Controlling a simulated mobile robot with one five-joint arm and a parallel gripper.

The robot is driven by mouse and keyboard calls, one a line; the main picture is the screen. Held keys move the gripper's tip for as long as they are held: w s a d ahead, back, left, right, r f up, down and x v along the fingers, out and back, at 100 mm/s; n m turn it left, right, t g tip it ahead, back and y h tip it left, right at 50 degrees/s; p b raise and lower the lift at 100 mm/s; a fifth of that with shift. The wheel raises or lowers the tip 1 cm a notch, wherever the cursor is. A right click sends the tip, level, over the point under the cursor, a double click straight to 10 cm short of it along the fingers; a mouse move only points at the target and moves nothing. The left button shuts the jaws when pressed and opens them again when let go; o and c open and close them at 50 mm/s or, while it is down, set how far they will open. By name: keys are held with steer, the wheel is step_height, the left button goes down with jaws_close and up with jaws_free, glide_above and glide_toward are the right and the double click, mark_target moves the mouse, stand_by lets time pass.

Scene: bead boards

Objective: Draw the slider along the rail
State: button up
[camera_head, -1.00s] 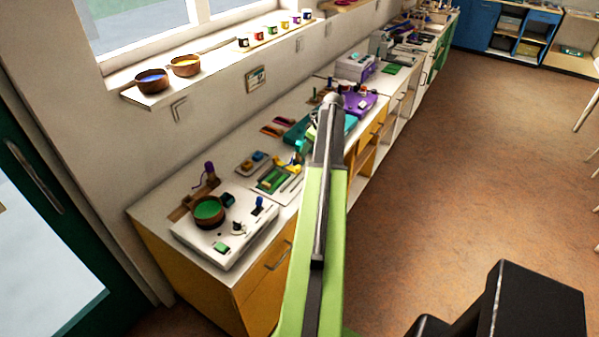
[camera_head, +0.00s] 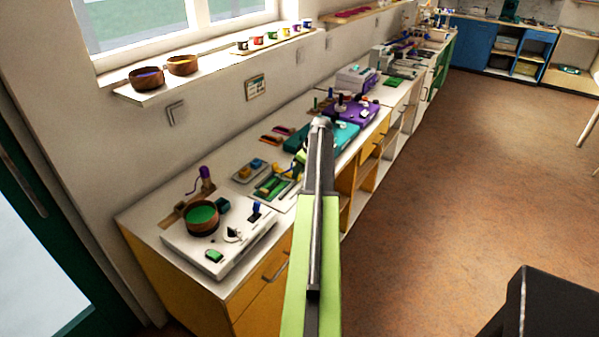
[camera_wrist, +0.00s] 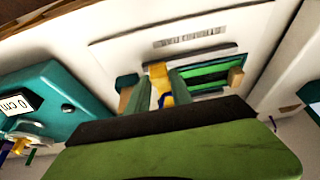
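In the wrist view, the two green fingers of my gripper (camera_wrist: 156,84) stand apart over a white board (camera_wrist: 117,59). A small yellow piece (camera_wrist: 158,72) lies between or just beyond them; I cannot tell whether they touch it. A slotted panel with green strips (camera_wrist: 208,73) is set in the board to the right, with a tan block (camera_wrist: 236,77) at its end. I cannot tell which piece is the slider. In the head view, a white board with green strips (camera_head: 287,202) lies on the counter, left of my arm. My arm hides the fingertips there.
A teal board (camera_wrist: 52,83) lies left of the fingers in the wrist view. In the head view, a white panel (camera_head: 237,249) with a brown bowl (camera_head: 202,228) is nearer, and a purple board (camera_head: 362,117) is farther along. Open floor (camera_head: 430,215) lies to the right.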

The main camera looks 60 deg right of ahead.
jaws_close()
stand_by(1.1)
